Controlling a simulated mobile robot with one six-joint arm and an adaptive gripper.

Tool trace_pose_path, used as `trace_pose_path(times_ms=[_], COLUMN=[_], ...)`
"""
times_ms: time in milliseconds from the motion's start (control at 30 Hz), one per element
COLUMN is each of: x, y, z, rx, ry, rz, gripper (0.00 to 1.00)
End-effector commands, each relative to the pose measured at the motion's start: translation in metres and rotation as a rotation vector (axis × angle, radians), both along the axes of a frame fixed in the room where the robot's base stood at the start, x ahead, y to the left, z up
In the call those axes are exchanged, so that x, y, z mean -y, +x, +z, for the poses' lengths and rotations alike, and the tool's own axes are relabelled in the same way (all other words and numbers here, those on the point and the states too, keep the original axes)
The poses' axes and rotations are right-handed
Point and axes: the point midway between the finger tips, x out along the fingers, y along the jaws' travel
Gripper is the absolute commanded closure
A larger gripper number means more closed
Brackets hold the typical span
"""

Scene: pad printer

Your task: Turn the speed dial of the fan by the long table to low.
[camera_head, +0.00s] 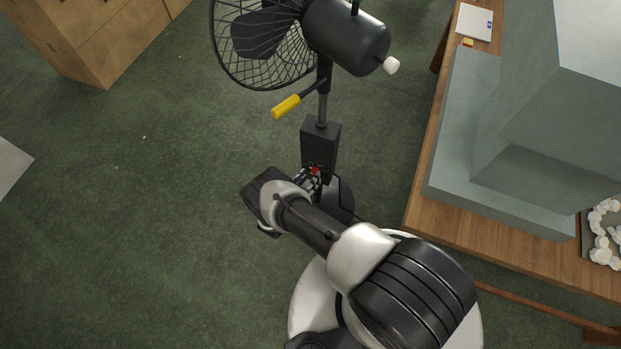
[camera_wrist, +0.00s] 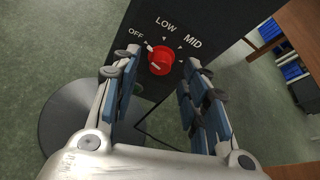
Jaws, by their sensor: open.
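The fan (camera_head: 345,35) stands beside the long table (camera_head: 425,215), with a dark control box (camera_head: 320,140) on its post. In the wrist view, the red speed dial (camera_wrist: 160,60) sits on the box face (camera_wrist: 185,20), below the labels OFF, LOW and MID. A white mark at the dial's upper left edge lies towards OFF; I cannot tell if it is the pointer or a printed tick. My gripper (camera_wrist: 160,72) is open, its fingers on either side of the dial, with gaps visible. In the head view, my wrist partly hides the box's lower part and the dial.
The fan's round base (camera_wrist: 75,125) is on the green floor. A yellow-handled lever (camera_head: 286,106) sticks out from the post above the box. A large grey-green machine (camera_head: 480,150) stands on the table at right.

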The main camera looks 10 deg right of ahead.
Motion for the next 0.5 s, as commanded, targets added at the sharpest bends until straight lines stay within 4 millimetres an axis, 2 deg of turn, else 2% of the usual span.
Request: trace_pose_path(times_ms=[133,467,500], x=[0.0083,0.0099,0.0099], y=[0.0076,0.0100,0.0100], z=[-0.0050,-0.0050,-0.0050], rx=[-0.001,0.000,0.000], ry=[-0.001,-0.001,-0.001], rz=[-0.001,0.001,0.001], gripper=[0.59,0.59,0.61])
